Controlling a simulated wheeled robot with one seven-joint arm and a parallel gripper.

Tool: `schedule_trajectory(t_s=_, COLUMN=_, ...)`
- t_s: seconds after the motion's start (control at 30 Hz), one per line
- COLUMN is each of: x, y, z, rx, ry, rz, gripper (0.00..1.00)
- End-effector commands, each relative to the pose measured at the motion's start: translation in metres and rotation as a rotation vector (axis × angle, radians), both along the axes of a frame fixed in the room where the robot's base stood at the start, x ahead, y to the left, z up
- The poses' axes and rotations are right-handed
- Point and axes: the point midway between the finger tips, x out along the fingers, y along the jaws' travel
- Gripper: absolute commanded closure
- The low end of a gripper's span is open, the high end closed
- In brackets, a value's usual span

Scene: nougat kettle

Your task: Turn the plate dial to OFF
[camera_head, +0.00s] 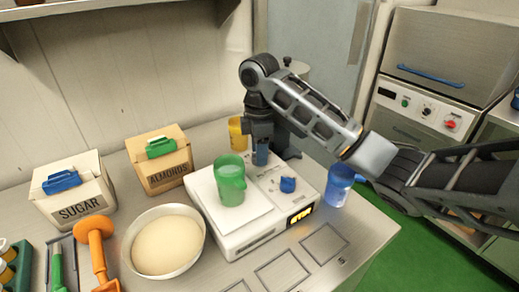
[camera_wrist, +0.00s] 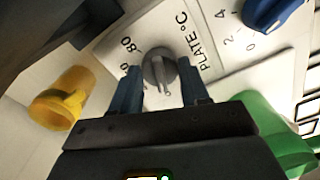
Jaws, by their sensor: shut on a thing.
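The plate dial (camera_wrist: 158,66) is a round grey knob with a raised ridge, on a white panel lettered "PLATE °C" in the wrist view. "80" and another partly hidden number stand left of it. No OFF mark is visible; the gripper covers part of the scale. My gripper (camera_wrist: 160,80) has one blue finger on each side of the knob and is shut on it. In the head view my gripper (camera_head: 261,155) points down at the back of the white hot-plate unit (camera_head: 240,241), and the fingers hide the dial there.
A green beaker (camera_head: 230,180) stands on the plate, close left of my gripper. A yellow cup (camera_head: 238,134) is behind, a blue cup (camera_head: 339,186) at right. A second, blue dial (camera_head: 288,184) is nearby. A bowl (camera_head: 130,258) and almonds box (camera_head: 160,170) stand left.

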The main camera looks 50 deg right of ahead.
Motion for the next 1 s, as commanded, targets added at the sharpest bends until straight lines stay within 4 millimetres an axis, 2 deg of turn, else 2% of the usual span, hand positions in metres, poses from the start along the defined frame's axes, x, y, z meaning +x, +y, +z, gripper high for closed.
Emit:
schedule_trajectory(t_s=0.27, x=0.0, y=0.0, z=0.001, rx=0.0, ry=-0.002, rz=0.002, gripper=0.85)
schedule_trajectory(t_s=0.3, x=0.0, y=0.0, z=0.001, rx=0.0, ry=-0.002, rz=0.002, gripper=0.54)
schedule_trajectory(t_s=0.57, x=0.0, y=0.0, z=0.0, rx=-0.001, ry=-0.001, rz=0.001, gripper=0.29)
schedule_trajectory(t_s=0.83, x=0.0, y=0.0, z=0.003, rx=-0.001, ry=-0.001, rz=0.001, gripper=0.29)
schedule_trajectory(t_s=1.0, x=0.001, y=-0.001, z=0.024, rx=-0.003, ry=-0.003, rz=0.002, gripper=0.29)
